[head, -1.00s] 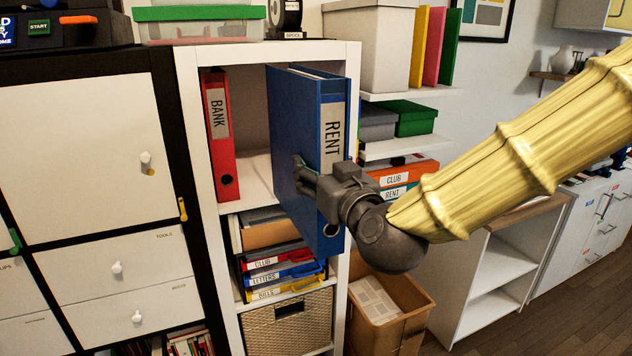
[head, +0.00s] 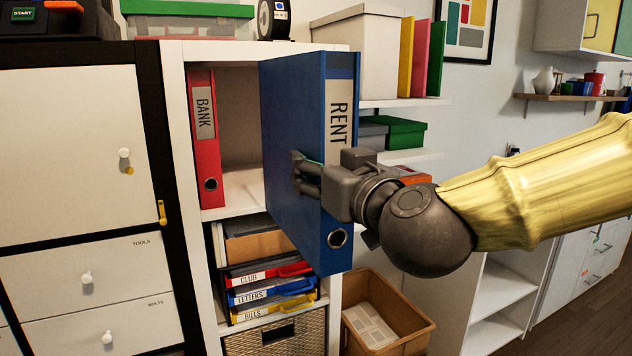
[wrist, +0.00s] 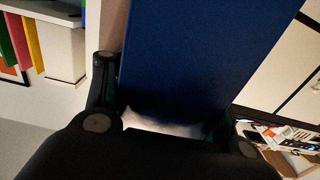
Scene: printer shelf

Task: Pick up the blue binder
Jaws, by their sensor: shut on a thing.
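The blue binder (head: 292,130), with a white spine label reading RENT, stands upright at the front of the upper shelf compartment and juts out past the shelf front. My gripper (head: 312,178) is shut on its spine edge at about mid height. One finger shows on the binder's left face; the other finger is hidden behind the binder in the head view. In the wrist view the blue binder (wrist: 205,55) fills the space between the two dark fingers.
A red BANK binder (head: 205,135) stands at the left of the same compartment. Coloured letter trays (head: 272,290) sit below. A brown bin (head: 395,320) with papers is on the floor to the right. A green-lidded box (head: 400,132) sits on a side shelf.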

